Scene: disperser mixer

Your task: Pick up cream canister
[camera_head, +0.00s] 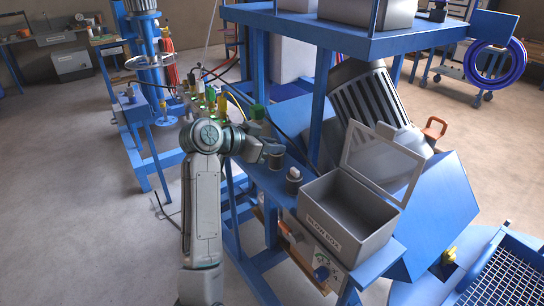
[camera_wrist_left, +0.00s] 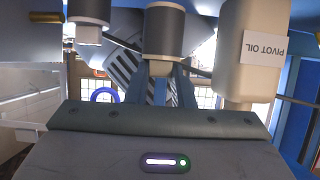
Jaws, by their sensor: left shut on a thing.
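The cream canister (camera_wrist_left: 164,32), a dark cylinder with pale grey bands, is straight ahead of my left gripper (camera_wrist_left: 162,80) in the left wrist view, which is upside down. In the head view the canister (camera_head: 276,160) stands at the edge of the blue bench, partly behind my left gripper (camera_head: 273,149). The gripper is shut on it; the finger contact is mostly hidden. I cannot tell whether the canister is clear of the bench. My right gripper is out of view.
A similar canister with a white top (camera_head: 293,176) stands close by on the right. A grey lidded box (camera_head: 345,225) is beyond it. A pale container labelled PIVOT OIL (camera_wrist_left: 252,60) is close on the other side. Blue frame posts (camera_head: 323,100) rise behind.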

